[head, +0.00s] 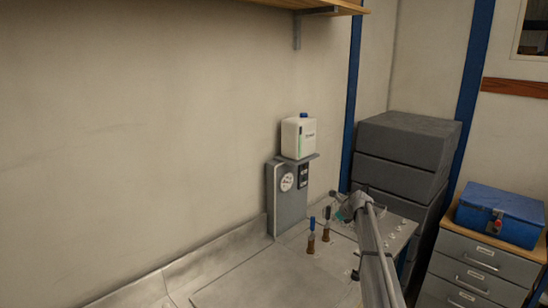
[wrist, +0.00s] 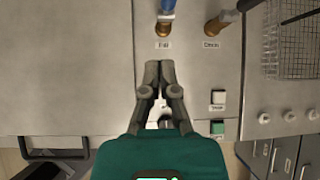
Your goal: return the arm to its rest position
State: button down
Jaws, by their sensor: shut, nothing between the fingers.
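My arm reaches in from the lower right of the head view, over the right part of the grey bench. My gripper (wrist: 160,68) points away from the camera in the wrist view, its two fingers shut together with nothing between them. It also shows in the head view (head: 340,208), small and partly blurred. Ahead of the fingertips is a brass fitting with a blue handle (wrist: 164,22), apart from them. A second brass fitting (wrist: 215,25) stands to its right. Both fittings also show upright on the bench in the head view.
A grey meter unit (head: 288,200) with a white canister (head: 298,138) on top stands by the wall. Dark grey stacked boxes (head: 405,150) are behind. A blue toolbox (head: 500,213) sits on a drawer cabinet (head: 475,265). A wire basket (wrist: 290,45) is at right. The bench's left is bare.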

jog(key=s+a+f+n+g+h+b, duration=0.1)
jog(key=s+a+f+n+g, duration=0.1)
jog(key=s+n, duration=0.7)
jog(key=s+a+f+n+g+h+b, duration=0.2)
jog(key=s+n, duration=0.6)
jog(key=s, duration=1.5)
jog(key=s+a+f+n+g+h+b, duration=0.2)
jog(key=s+a+f+n, duration=0.3)
jog(key=s+n, duration=0.4)
jog(key=s+f, duration=0.1)
jog(key=s, duration=0.6)
jog(key=shift+n, duration=0.3)
